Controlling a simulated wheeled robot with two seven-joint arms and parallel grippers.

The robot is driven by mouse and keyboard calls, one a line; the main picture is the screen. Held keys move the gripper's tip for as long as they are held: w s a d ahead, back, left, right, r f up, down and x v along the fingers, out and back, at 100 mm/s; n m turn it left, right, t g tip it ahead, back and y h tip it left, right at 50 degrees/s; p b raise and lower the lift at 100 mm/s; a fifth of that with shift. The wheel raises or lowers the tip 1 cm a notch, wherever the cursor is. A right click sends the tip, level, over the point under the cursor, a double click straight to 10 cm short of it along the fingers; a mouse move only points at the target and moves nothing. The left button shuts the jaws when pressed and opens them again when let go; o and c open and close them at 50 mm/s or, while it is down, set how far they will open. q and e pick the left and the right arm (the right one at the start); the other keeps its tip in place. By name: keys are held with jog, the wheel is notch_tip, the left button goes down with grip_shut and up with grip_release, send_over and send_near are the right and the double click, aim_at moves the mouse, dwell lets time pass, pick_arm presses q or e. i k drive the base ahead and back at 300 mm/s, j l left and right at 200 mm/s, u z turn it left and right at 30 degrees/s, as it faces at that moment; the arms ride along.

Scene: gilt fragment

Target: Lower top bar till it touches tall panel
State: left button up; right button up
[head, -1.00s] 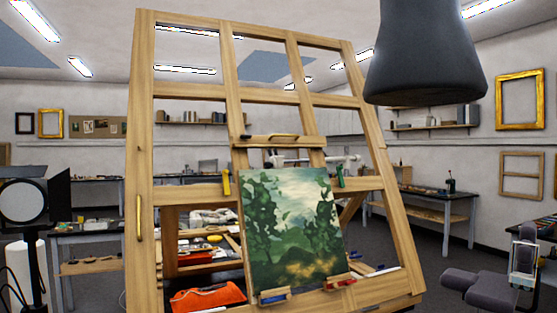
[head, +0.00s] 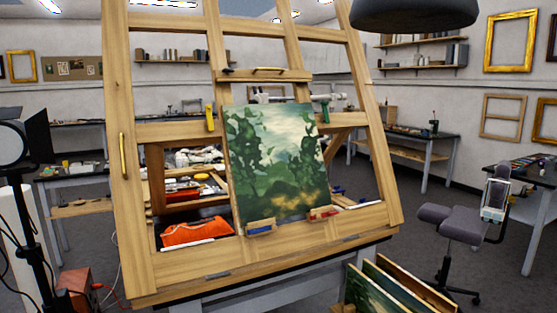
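The top bar (head: 236,76) is a wooden crossbar with a brass handle, mounted across the uprights of a large tilted wooden easel frame (head: 120,150). The tall panel (head: 275,165) is a green landscape painting leaning on the easel below the bar. Its lower edge rests at small holders, one blue (head: 260,230) and one red (head: 326,213). A visible gap separates the bar from the panel's top edge. A yellow clamp (head: 210,118) and a green clamp (head: 325,109) sit near the panel's upper sides. Neither of my grippers is in view.
A dark lamp shade (head: 413,14) hangs at the upper right. A studio light (head: 18,145) stands at the left. An office chair (head: 450,222) is at the right, and framed panels (head: 395,290) lean at the lower right. Grey floor lies open between the easel and chair.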

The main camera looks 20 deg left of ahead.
aim_at(259, 75)
jog(key=i+j+u, duration=0.15)
jog(key=i+u, duration=0.2)
jog(key=i, duration=0.35)
jog(key=i+u, duration=0.35)
jog(key=i, duration=0.3)
jog(key=i+l+u, duration=0.4)
jog(key=i, duration=0.3)
jog(key=j, duration=0.1)
